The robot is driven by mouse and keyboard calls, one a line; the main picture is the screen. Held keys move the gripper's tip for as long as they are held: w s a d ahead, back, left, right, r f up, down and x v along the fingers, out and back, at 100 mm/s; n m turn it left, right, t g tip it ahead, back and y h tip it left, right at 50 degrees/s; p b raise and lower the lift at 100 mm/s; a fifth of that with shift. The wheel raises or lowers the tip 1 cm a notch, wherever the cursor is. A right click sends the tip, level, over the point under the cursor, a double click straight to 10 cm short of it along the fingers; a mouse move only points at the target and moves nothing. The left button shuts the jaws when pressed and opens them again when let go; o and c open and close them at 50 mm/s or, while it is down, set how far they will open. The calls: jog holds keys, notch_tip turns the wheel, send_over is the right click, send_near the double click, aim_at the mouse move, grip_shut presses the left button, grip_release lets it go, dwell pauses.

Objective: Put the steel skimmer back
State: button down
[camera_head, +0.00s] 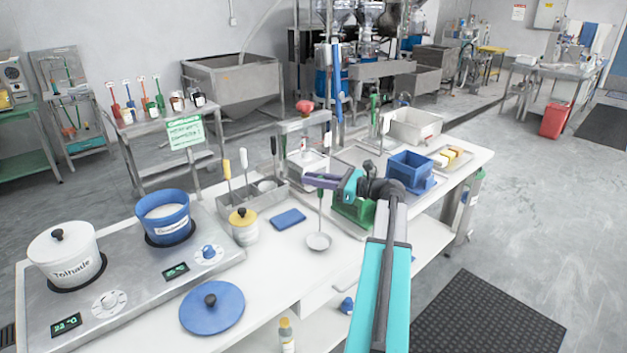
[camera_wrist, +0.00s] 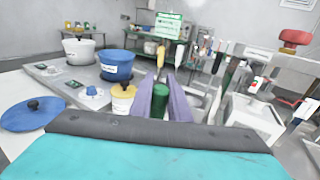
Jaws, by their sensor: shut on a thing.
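The steel skimmer (camera_head: 318,241) has a round grey disc at the bottom of a thin upright shaft with a green handle. My gripper (camera_head: 322,181) has purple fingers and is shut on the green handle; in the wrist view the handle (camera_wrist: 160,103) stands between the two fingers. The skimmer hangs upright over the white worktable, right of the blue pad. I cannot tell whether its disc touches the table. A steel bin (camera_head: 250,204) holding upright yellow-handled and white-handled tools stands left of my gripper.
A blue pad (camera_head: 288,219) and a yellow-lidded jar (camera_head: 243,228) are close by. A blue pot (camera_head: 165,219) and white pot (camera_head: 66,256) stand on the hotplate. A green crate (camera_head: 352,212) and blue crate (camera_head: 411,172) sit right. A steel stand (camera_head: 304,124) rises behind.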

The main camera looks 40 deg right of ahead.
jog(key=shift+f, duration=0.3)
jog(key=c, duration=1.7)
grip_release()
jog(key=shift+f, duration=0.1)
jog(key=shift+o, duration=0.2)
jog(key=b+v, duration=0.1)
jog(key=v, duration=1.1)
jog(key=shift+b, duration=0.4)
